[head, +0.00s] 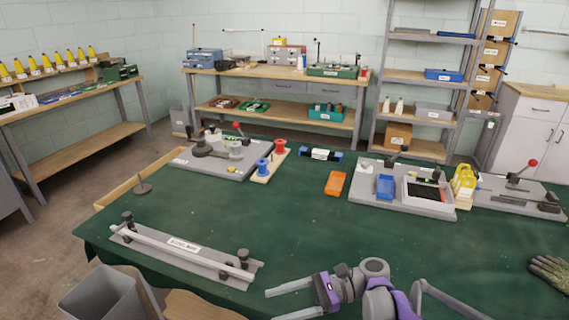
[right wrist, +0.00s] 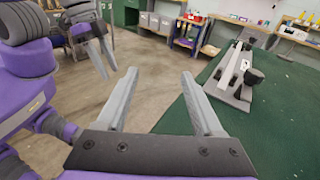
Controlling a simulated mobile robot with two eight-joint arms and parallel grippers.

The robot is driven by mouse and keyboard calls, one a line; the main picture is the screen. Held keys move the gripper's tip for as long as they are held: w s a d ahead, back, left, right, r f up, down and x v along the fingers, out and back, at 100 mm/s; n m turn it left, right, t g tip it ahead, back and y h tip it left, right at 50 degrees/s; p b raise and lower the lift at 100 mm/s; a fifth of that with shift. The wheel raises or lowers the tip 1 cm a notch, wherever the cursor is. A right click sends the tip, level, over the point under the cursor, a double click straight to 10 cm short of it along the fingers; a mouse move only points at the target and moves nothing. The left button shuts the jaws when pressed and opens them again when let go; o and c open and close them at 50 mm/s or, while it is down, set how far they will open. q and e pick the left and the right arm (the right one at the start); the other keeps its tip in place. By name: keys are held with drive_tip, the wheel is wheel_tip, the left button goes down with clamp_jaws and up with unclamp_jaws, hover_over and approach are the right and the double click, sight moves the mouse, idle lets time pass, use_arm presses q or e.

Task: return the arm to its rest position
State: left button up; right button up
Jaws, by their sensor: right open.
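My right gripper (head: 277,302) reaches in from the lower right in the head view, low over the front of the green-covered table (head: 330,225). Its two fingers point left and are spread, with nothing between them. In the right wrist view the same gripper (right wrist: 165,88) is open and empty, with floor and part of the table beyond it. My left gripper (right wrist: 108,72) shows at the upper left of the right wrist view, its two fingers apart and empty. It is out of the head view.
A grey rail fixture (head: 190,262) with black knobs lies left of my right gripper. Spools (head: 262,166), an orange block (head: 335,183) and a grey board with a blue tray (head: 385,186) stand farther back. A glove (head: 550,270) lies at right. The table's middle is clear.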

drive_tip(key=s+d+f+n+t+h, duration=0.4)
drive_tip(key=s+d+f+n+h, duration=0.25)
drive_tip(key=s+d+h, duration=0.2)
drive_tip(key=s+d+f+n+t+h, duration=0.4)
drive_tip(key=s+d+f+n+h, duration=0.1)
drive_tip(key=s+d+n+h, duration=0.35)
use_arm(q)
wheel_tip(320, 180, up, 18)
drive_tip(key=w+p, duration=0.2)
drive_tip(key=p, duration=1.4)
drive_tip(key=shift+w+t, duration=0.35)
drive_tip(key=shift+t, duration=0.05)
use_arm(e)
wheel_tip(320, 180, up, 19)
drive_tip(key=w+d+t, duration=0.1)
drive_tip(key=shift+w+d+y, duration=0.15)
drive_tip(key=shift+w+y, duration=0.1)
drive_tip(key=shift+y, duration=0.05)
use_arm(q)
drive_tip(key=shift+s+r, duration=0.1)
use_arm(e)
drive_tip(key=shift+s+f, duration=0.1)
